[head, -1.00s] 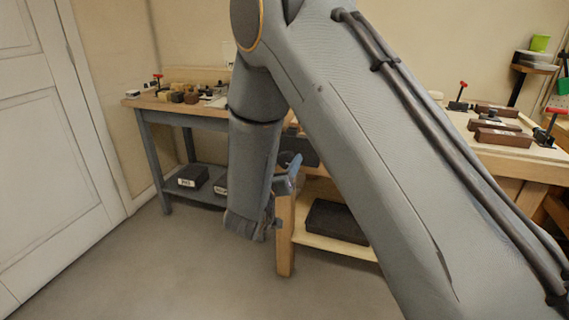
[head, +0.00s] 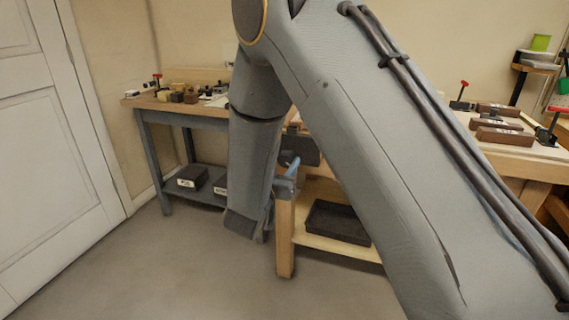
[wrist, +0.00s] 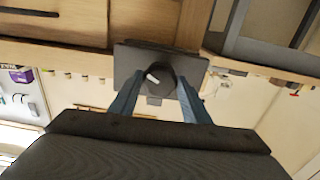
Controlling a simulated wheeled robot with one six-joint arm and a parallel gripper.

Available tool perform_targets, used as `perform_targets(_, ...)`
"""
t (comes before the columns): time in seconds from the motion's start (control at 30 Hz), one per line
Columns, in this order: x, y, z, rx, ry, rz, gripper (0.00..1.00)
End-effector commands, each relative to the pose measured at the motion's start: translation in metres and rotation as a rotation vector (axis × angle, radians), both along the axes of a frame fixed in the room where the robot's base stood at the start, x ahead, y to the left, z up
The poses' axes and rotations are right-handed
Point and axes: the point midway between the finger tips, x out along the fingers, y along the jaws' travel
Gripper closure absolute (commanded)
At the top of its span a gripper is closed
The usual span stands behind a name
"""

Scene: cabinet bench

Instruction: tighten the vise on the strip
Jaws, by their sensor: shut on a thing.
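The vise (head: 300,149) is a dark block on the front edge of the wooden bench, partly behind my arm in the head view. In the wrist view its dark plate (wrist: 127,66) shows with a round dark knob (wrist: 168,84) bearing a pale mark. My gripper (wrist: 160,82) has its two blue fingers on either side of this knob and is shut on it. In the head view my gripper (head: 289,172) is at the vise front, partly hidden by my arm. The strip cannot be made out in either view.
The wooden bench (head: 285,240) has a lower shelf with a dark tray (head: 338,222). Dark brown blocks (head: 502,136) and red-handled clamps lie on its top at right. A grey side bench (head: 164,140) stands behind at left. The floor in front is clear.

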Motion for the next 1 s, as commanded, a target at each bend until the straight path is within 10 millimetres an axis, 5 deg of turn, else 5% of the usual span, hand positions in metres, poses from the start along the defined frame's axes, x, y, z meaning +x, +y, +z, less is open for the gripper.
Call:
perform_targets(0.53,0.0011,-0.0005,-0.0011,0.3,-0.109,-0.001,0.77)
perform_targets(1.0,0.0012,-0.0006,-0.0007,0.365,-0.132,0.0,0.77)
